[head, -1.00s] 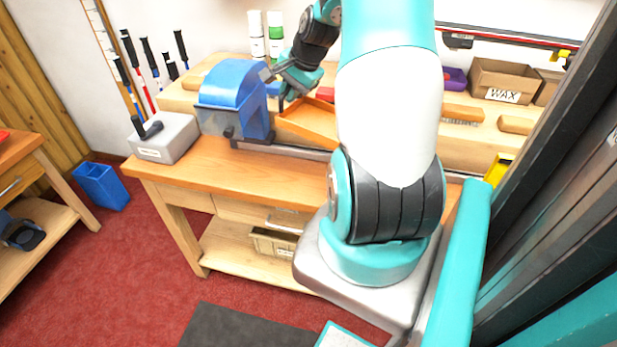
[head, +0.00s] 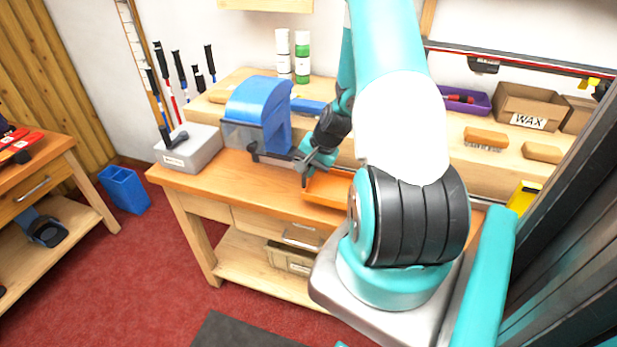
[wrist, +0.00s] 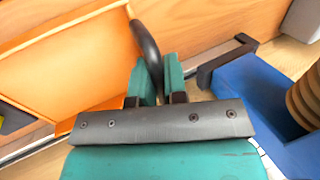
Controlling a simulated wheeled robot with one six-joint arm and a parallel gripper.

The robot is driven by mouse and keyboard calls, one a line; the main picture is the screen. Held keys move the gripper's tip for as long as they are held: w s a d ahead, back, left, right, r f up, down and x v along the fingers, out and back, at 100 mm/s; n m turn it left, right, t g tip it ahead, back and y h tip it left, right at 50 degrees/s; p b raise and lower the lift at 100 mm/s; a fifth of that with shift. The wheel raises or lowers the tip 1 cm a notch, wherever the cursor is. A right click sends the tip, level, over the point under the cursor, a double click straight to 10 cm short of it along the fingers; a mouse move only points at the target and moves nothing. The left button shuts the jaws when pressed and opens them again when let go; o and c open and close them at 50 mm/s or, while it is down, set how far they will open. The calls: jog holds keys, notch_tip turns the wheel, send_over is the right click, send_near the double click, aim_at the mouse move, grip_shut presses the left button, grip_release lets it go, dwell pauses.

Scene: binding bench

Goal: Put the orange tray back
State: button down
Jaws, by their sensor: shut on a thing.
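The orange tray (head: 332,188) is at the front part of the wooden bench, just right of the blue hooded machine (head: 262,112). My arm hides its right part in the head view. My gripper (head: 305,178) is at the tray's left end, shut on it. In the wrist view the orange tray (wrist: 75,75) fills the left side, tilted in the picture. A dark curved handle (wrist: 147,45) on its end runs down between the two teal fingers (wrist: 160,82). I cannot tell whether the tray touches the bench top.
A blue part (wrist: 262,105) lies close right of the fingers. The grey box (head: 188,150) stands at the bench's left end. The raised back shelf holds a purple tray (head: 470,100), a WAX box (head: 528,105) and brushes (head: 485,138).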

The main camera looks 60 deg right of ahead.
jog(key=shift+f, duration=1.9)
jog(key=c, duration=1.2)
grip_release()
jog(key=shift+o, duration=0.2)
jog(key=b+v, duration=0.2)
jog(key=v, duration=1)
jog(key=w+a+r+n+g+y, duration=0.1)
jog(key=w+a+r+n, duration=0.35)
jog(key=a, duration=0.85)
jog(key=w+a+r+n+g+y, duration=0.1)
jog(key=a+r+n+y, duration=0.1)
jog(key=a+r+n, duration=0.85)
jog(key=s+a+r+n+g, duration=0.2)
jog(key=s+a+r+n, duration=0.2)
jog(key=s+a, duration=1)
jog(key=a+n, duration=0.3)
jog(key=a, duration=0.1)
jog(key=shift+s+g, duration=0.3)
jog(key=shift+s, duration=0.05)
